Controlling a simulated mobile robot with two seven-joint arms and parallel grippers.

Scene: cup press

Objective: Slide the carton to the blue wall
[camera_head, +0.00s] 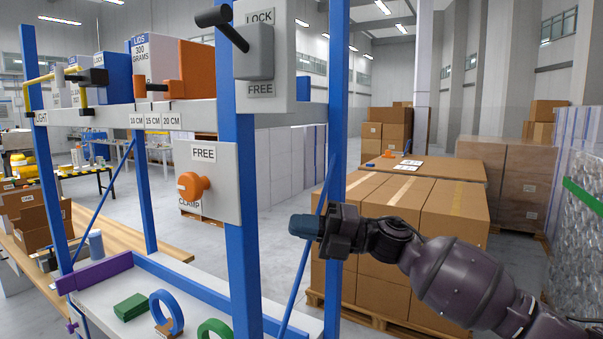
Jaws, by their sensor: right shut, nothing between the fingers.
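My right gripper (305,226) is shut and empty. Its arm comes in from the right, and the gripper is in front of the blue frame's right post, right of the tray. A low blue wall (190,292) runs along the back edge of a pale tray (95,298) at the bottom left. A green block (131,307), a blue ring (154,312) and a green ring (214,328) are in the tray. Brown open cartons (33,218) stand on a wooden bench at the left. I cannot tell which carton is the task's. My left gripper is not in view.
A blue post (243,250) stands between the tray and my right gripper. A purple bar (95,273) lies at the tray's left end. An orange knob (193,186) is on a panel marked FREE. Stacked boxes on a pallet (455,206) stand behind my right arm.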

